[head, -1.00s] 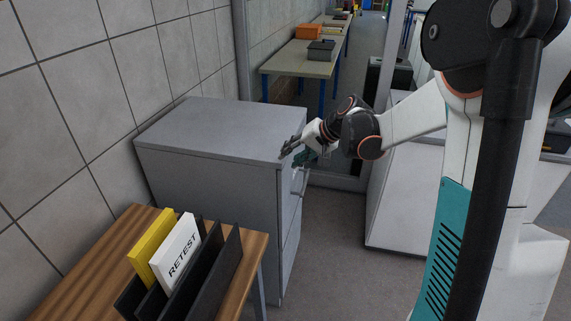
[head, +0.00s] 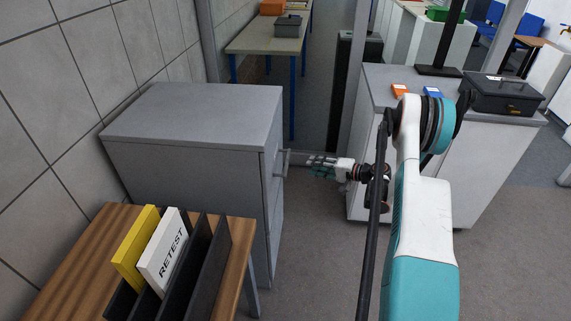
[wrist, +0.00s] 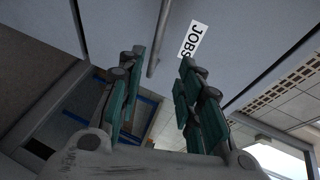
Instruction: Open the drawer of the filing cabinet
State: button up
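The grey filing cabinet (head: 185,150) stands against the tiled wall in the head view. Its drawer front (head: 272,165) faces right and is seen at a steep angle; it looks flush with the cabinet. The bar handle (head: 284,161) sticks out from the upper drawer. My gripper (head: 314,164) is just right of the handle, pointing at it, with a small gap. In the wrist view my gripper (wrist: 162,60) has its teal fingers spread and empty. The handle (wrist: 161,38) lies ahead, roughly in line with the gap between the fingertips, beside a white JOBS label (wrist: 193,40).
A wooden table (head: 75,255) with a black file rack (head: 205,265) stands in front of the cabinet. A grey-topped counter (head: 440,175) carrying a black case (head: 505,95) is behind my arm. Open floor (head: 310,270) lies right of the cabinet.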

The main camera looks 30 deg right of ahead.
aim_at(287, 162)
jog(key=b+x, duration=0.2)
jog(key=x, duration=0.4)
jog(key=b+x, duration=0.2)
jog(key=x, duration=0.5)
jog(key=shift+w+f, duration=0.3)
grip_shut()
